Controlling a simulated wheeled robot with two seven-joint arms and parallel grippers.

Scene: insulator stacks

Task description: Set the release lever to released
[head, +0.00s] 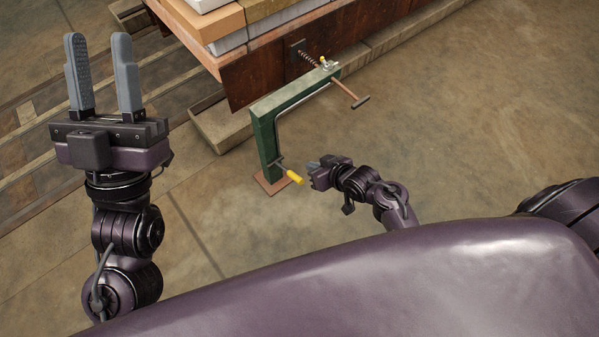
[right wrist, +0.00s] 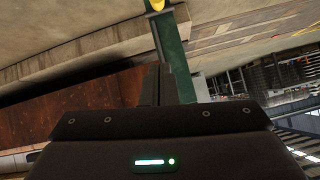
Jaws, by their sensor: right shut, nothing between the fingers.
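A green clamp frame (head: 264,135) stands on a small reddish base plate. A short lever with a yellow grip (head: 294,177) sticks out low on its post, pointing down to the right; it looks like the release lever. The yellow grip also shows at the top edge of the right wrist view (right wrist: 158,4), beside the green post (right wrist: 181,65). My right gripper (head: 313,164) is shut and empty, just right of the yellow grip, with a small gap seen in the head view. My left gripper (head: 99,48) is open and empty, raised at the left.
Wooden beams (head: 215,125) lie below. The floor to the right is clear.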

